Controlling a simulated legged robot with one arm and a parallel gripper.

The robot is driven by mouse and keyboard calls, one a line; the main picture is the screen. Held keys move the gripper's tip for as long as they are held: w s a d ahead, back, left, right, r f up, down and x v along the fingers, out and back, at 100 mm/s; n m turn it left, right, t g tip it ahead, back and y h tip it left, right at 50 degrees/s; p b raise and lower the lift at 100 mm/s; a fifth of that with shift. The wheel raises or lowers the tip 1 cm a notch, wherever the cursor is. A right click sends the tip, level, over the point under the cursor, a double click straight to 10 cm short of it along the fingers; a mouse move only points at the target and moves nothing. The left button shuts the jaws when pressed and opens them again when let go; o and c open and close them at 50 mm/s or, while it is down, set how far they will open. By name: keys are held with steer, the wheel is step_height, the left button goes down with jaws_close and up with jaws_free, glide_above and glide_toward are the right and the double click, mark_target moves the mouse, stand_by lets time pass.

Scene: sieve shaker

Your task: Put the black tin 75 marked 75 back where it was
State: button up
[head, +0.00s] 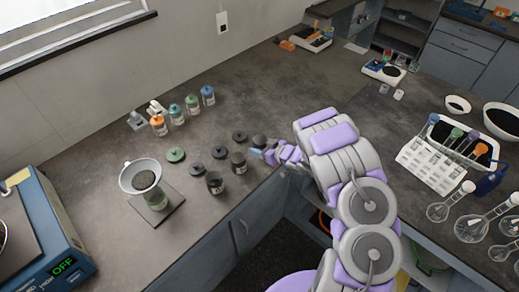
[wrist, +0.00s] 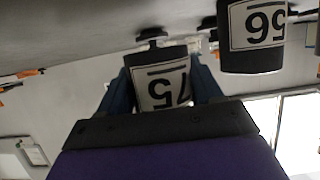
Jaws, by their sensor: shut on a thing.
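The black tin 75 (wrist: 160,82) is between my gripper's blue fingers (wrist: 160,92) in the wrist view, which shows everything upside down. Its white label reads 75 and faces the camera. In the head view my gripper (head: 263,154) is over the counter near its front edge, shut on the tin 75 (head: 259,141), partly hidden by the fingers. The tin looks upright; I cannot tell whether it touches the counter. A black tin marked 56 (wrist: 255,35) stands close beside it. Two dark tins (head: 238,162) (head: 215,183) stand left of my gripper in the head view.
Several black lids (head: 218,152) and a green lid (head: 175,154) lie behind the tins. Colour-capped bottles (head: 191,105) stand near the wall.

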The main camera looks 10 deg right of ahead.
steer(key=shift+w+f, duration=0.15)
steer(key=shift+w, duration=0.55)
steer(key=shift+w+f, duration=0.1)
steer(key=shift+w, duration=0.6)
step_height(320, 180, down, 3)
steer(key=shift+f+b, duration=0.2)
steer(key=shift+b, duration=0.65)
steer(key=shift+r, duration=0.1)
steer(key=o, duration=1.1)
